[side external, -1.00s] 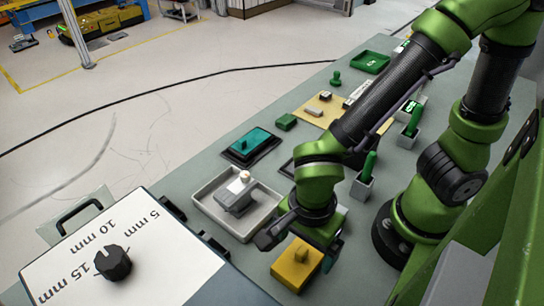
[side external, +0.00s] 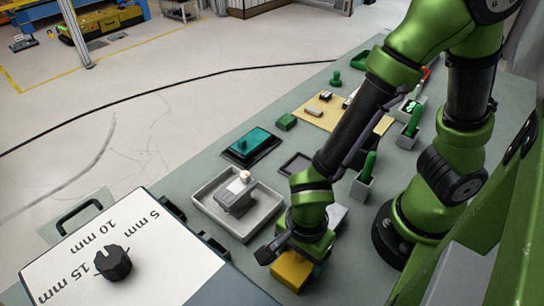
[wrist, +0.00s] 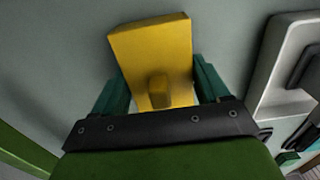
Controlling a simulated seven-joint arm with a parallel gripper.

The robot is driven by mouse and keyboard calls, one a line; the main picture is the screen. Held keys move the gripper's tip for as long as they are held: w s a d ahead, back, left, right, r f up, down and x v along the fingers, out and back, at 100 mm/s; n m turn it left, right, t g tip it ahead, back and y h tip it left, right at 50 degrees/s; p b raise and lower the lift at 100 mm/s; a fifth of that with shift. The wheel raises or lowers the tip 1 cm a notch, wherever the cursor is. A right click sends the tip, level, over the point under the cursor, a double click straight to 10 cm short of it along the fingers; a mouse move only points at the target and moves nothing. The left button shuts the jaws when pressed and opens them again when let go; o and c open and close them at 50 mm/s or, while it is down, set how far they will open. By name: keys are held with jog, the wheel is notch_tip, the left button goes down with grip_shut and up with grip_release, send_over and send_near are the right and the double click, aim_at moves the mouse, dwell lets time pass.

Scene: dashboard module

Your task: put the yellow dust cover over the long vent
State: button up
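The yellow dust cover (side external: 290,270) is a block with a small knob on top, lying on the grey bench near its front. My gripper (wrist: 158,85) is directly above it, pointing down. In the wrist view, its two teal fingers stand apart on either side of the yellow cover (wrist: 150,45), with the knob between them and gaps beside the knob. In the side view my gripper hides part of the cover. A dark rectangular frame (side external: 296,164) lies flat behind the gripper; I cannot tell for sure whether it is the long vent.
A light grey tray (side external: 264,226) holding a grey part with a white knob stands left of my gripper. Green-handled holders (side external: 362,184) stand at right. A white dial panel (side external: 110,250) is at front left.

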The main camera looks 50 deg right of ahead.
jog(key=c, duration=0.4)
jog(key=shift+r, duration=0.1)
jog(key=shift+c, duration=0.2)
notch_tip(320, 180, up, 9)
jog(key=shift+w, duration=0.1)
jog(key=shift+m, duration=0.8)
jog(key=w+d+r, duration=0.1)
jog(key=w, duration=0.5)
jog(key=w+d+r, duration=0.1)
jog(key=w, duration=0.5)
jog(key=w+d+r, duration=0.1)
jog(key=w, duration=0.5)
jog(key=shift+d, duration=0.1)
jog(key=shift+w+r+n, duration=0.8)
jog(key=shift+w, duration=0.15)
